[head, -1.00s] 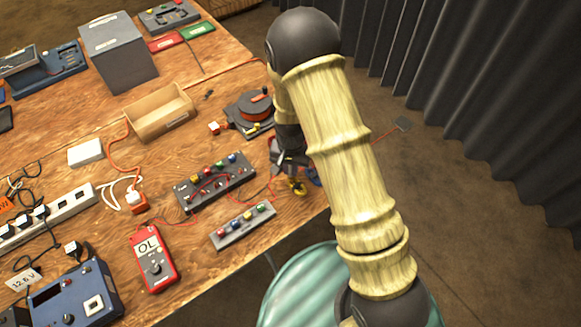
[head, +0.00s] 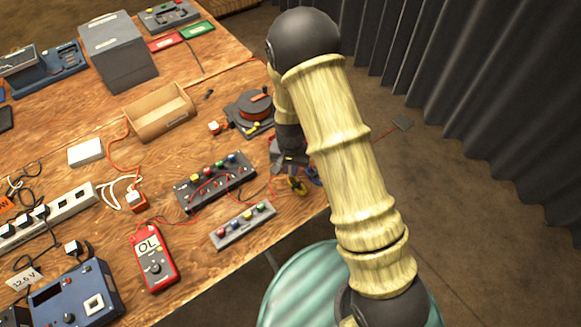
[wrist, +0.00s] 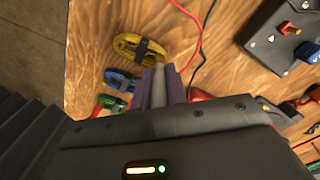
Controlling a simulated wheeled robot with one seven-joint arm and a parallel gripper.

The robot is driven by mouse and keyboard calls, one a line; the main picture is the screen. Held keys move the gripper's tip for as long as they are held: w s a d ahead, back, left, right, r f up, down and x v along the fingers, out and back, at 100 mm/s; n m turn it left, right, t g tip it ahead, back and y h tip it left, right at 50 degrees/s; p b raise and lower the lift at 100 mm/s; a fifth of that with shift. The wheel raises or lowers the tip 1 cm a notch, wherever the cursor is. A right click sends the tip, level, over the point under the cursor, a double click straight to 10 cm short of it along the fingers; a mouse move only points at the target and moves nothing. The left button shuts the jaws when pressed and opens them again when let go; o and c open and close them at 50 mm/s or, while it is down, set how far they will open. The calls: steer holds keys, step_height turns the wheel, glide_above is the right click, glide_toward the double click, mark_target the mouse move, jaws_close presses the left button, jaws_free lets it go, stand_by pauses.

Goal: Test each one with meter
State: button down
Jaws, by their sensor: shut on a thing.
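The red meter (head: 154,258) shows OL. Red leads run from it toward a dark box with coloured posts (head: 215,183).
A grey strip with coloured posts (head: 243,226) lies before the dark box. Loose red and black leads pass near my gripper.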

steer(key=shift+f, duration=0.25)
stand_by(0.4)
steer(key=c, duration=1)
jaws_free()
steer(key=shift+r, duration=0.1)
steer(key=shift+r+p, duration=3)
steer(key=shift+r, duration=0.65)
